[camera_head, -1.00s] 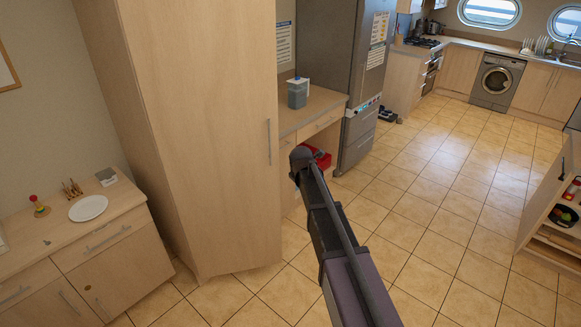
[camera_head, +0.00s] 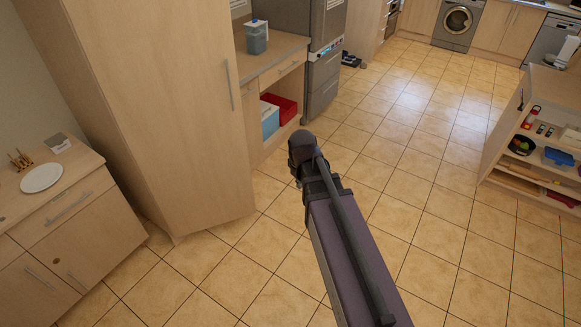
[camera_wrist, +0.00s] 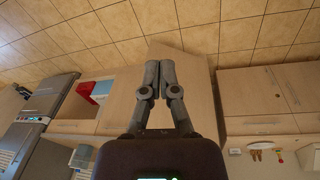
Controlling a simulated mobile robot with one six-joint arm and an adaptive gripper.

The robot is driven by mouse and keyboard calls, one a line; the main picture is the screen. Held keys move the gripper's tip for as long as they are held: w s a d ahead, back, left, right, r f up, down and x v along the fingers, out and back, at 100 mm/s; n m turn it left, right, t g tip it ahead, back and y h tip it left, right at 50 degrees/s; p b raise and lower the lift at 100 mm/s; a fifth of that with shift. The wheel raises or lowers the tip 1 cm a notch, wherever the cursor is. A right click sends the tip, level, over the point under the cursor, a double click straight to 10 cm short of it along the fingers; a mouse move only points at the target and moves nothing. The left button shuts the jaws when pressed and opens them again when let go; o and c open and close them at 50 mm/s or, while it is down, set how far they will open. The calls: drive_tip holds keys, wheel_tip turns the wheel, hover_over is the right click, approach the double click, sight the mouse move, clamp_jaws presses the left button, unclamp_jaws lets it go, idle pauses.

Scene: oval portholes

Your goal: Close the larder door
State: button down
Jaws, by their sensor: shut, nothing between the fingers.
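The larder door (camera_head: 190,110) is a tall pale wood panel with a vertical handle (camera_head: 229,85) near its right edge. It appears ajar, its handle side standing out from the line of the neighbouring cabinet fronts. The gap behind it is hidden in the head view. In the wrist view, which is upside down, the door (camera_wrist: 125,95) shows behind the fingers. My gripper (camera_wrist: 159,85) is shut and empty. In the head view my gripper (camera_head: 302,145) is over the floor, right of the door and apart from it.
A low cabinet (camera_head: 75,235) with a white plate (camera_head: 42,178) stands left. A counter (camera_head: 275,55) with a blue-grey container (camera_head: 256,38) and a red box (camera_head: 282,108) below adjoins the larder. An open shelf unit (camera_head: 490,165) stands right. Tiled floor (camera_head: 400,170) between is clear.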

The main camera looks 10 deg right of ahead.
drive_tip(key=s+d+f+m+g+b, duration=0.1)
drive_tip(key=s+f+m+b, duration=0.1)
drive_tip(key=s+m, duration=0.4)
drive_tip(key=s, duration=0.3)
drive_tip(key=shift+d+f+m+g, duration=0.25)
drive_tip(key=shift+f+m+g, duration=0.05)
drive_tip(key=shift+m+g, duration=0.1)
drive_tip(key=shift+s, duration=0.1)
